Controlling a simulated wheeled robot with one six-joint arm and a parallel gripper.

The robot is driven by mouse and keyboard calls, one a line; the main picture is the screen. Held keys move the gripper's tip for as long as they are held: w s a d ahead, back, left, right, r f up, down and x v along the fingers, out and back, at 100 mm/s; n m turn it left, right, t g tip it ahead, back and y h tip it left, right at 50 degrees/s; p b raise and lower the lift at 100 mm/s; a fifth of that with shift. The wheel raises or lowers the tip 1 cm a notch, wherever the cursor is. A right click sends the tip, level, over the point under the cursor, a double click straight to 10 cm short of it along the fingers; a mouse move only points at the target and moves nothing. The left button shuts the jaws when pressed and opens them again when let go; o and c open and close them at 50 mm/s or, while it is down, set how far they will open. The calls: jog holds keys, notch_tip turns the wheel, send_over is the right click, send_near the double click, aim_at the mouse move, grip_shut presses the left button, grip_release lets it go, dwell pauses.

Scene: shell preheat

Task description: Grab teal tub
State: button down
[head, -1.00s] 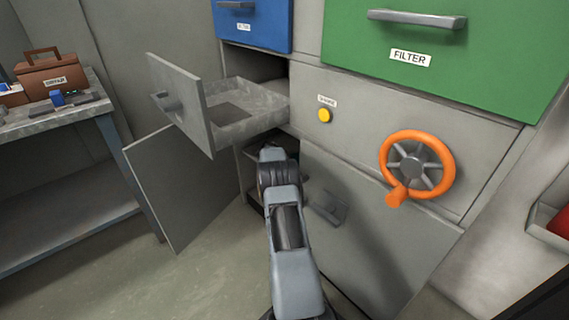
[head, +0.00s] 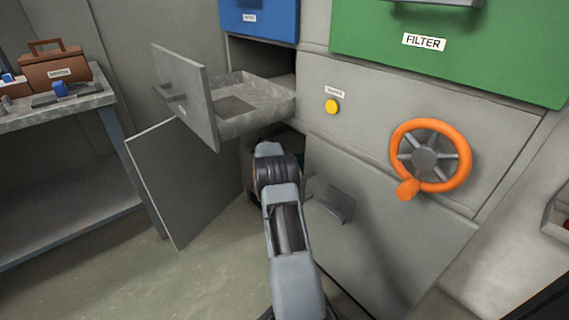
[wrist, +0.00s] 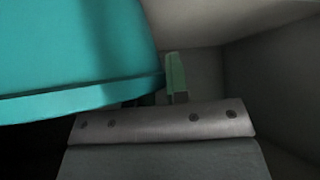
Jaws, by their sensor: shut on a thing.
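The teal tub (wrist: 75,50) fills the upper left of the wrist view, very close to the camera, with its rim edge running across the picture. My gripper (wrist: 165,95) is at this rim; a pale green finger pad stands just right of the rim's end. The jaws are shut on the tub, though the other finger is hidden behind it. In the head view my arm reaches into the open lower cabinet, and the gripper is hidden inside. Only a sliver of teal shows there beside the arm.
An open grey drawer (head: 252,105) juts out above my arm. An open cabinet door (head: 185,185) stands to the left, and a grey panel with a handle (head: 385,235) to the right. An orange handwheel (head: 463,160) is at right. A workbench (head: 60,112) stands far left.

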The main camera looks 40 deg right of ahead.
jog(key=shift+w+a+f+b, duration=0.1)
jog(key=shift+w+a+b, duration=0.15)
jog(key=shift+a, duration=0.3)
jog(key=c, duration=1)
grip_release()
jog(key=shift+c, duration=0.2)
jog(key=v, duration=0.7)
jog(key=shift+r, duration=0.3)
jog(key=shift+o, duration=0.2)
jog(key=shift+s+a, duration=0.1)
jog(key=shift+a, duration=0.05)
